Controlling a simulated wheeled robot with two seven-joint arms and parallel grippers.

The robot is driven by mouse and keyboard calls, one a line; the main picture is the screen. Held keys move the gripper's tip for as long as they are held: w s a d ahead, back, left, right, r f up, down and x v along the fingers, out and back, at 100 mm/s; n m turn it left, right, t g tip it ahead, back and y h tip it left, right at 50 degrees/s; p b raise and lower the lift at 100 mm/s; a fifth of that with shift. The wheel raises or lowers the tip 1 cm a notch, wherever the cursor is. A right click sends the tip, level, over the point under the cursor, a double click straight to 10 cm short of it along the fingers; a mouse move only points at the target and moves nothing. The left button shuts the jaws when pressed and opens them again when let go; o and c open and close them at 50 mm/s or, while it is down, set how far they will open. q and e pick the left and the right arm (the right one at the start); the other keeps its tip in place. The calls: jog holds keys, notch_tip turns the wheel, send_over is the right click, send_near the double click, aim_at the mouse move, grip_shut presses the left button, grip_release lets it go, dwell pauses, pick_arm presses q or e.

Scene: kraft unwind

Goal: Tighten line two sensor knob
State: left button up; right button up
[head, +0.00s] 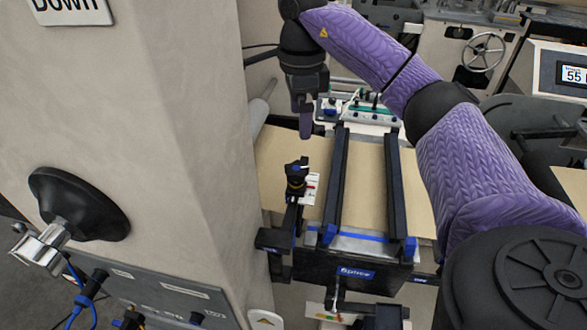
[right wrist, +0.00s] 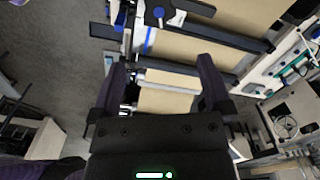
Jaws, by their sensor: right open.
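A black sensor knob with a blue part (head: 296,172) stands on a dark bracket at the left edge of the brown paper web (head: 363,175). What looks like the same sensor, with a blue dot (right wrist: 158,12), is at the top of the right wrist view. I cannot read a line number on it. My right gripper (head: 305,132) points down above and behind the knob, apart from it. In the right wrist view its two fingers (right wrist: 162,88) are spread with nothing held between them. My left gripper is not in view.
Two dark rails (head: 394,190) run along the web. A large beige machine column (head: 165,130) with a black round knob (head: 78,205) fills the left. A white unit with green and blue parts (head: 365,112) lies behind. A screen (head: 572,75) stands at the right.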

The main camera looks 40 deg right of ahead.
aim_at(300, 168)
notch_tip(300, 168, down, 3)
jog(key=shift+b, duration=0.75)
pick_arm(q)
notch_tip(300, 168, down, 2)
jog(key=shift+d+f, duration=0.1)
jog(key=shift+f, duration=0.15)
pick_arm(e)
notch_tip(300, 168, down, 9)
jog(key=shift+r, duration=0.1)
jog(key=c, duration=1.2)
